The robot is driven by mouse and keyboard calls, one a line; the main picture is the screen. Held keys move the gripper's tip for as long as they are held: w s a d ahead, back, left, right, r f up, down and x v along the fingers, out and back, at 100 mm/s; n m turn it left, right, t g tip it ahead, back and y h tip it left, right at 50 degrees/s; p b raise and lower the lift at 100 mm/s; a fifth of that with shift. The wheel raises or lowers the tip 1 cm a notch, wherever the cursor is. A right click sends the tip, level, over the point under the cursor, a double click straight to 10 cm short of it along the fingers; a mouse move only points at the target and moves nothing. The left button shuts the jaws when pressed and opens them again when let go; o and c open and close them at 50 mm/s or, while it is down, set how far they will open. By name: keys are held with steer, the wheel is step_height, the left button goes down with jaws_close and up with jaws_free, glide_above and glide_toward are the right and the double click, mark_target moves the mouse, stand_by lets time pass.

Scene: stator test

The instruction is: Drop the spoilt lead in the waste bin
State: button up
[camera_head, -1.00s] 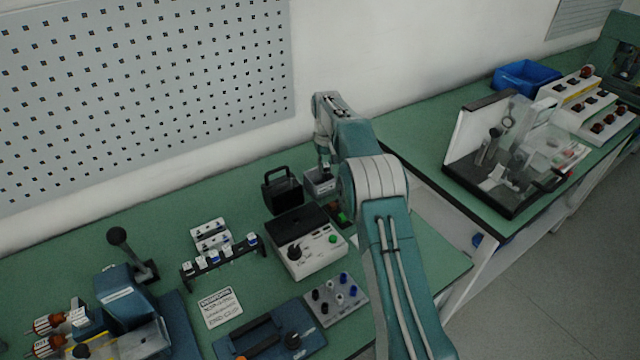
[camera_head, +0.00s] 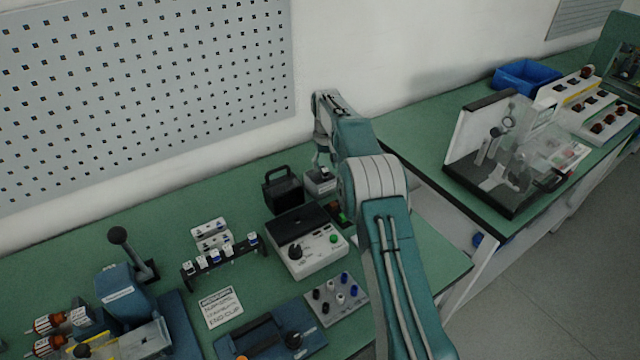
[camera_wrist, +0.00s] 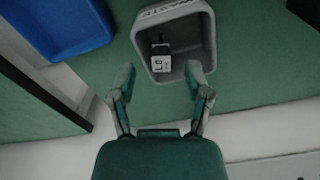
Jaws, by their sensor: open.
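The grey waste bin (camera_head: 321,186) stands on the green bench near the wall, below my wrist. It also shows in the wrist view (camera_wrist: 208,45), with lettering on its rim. A small black and white labelled piece (camera_wrist: 160,60), seemingly the spoilt lead, shows inside the bin, apart from both fingers. My gripper (camera_wrist: 162,80) is open over the bin's near side, with one finger on each side and nothing between the tips. In the head view the gripper is mostly hidden behind my arm.
A black open-handled box (camera_head: 283,190) stands just left of the bin. A tester with knobs (camera_head: 305,247) and a rack of small labelled pieces (camera_head: 222,257) are in front. A blue box (camera_wrist: 55,25) shows in the wrist view.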

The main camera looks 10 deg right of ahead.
step_height(320, 180, up, 11)
steer(key=shift+f, duration=0.15)
stand_by(0.6)
steer(key=s+r+t, duration=0.1)
steer(key=s+r, duration=0.6)
steer(key=r, duration=0.5)
steer(key=s+r+t, duration=0.2)
steer(key=s+r, duration=0.4)
steer(key=s, duration=0.6)
steer(key=s+f+t, duration=0.1)
steer(key=s+f, duration=0.2)
steer(key=s, duration=0.6)
steer(key=s+f+m, duration=0.1)
steer(key=s+f, duration=0.2)
steer(key=s, duration=0.6)
steer(key=s+f+t, duration=0.1)
steer(key=s+f, duration=0.2)
steer(key=s, duration=0.6)
steer(key=shift+f+m+t, duration=0.3)
steer(key=shift+f, duration=0.1)
steer(key=shift+s, duration=0.1)
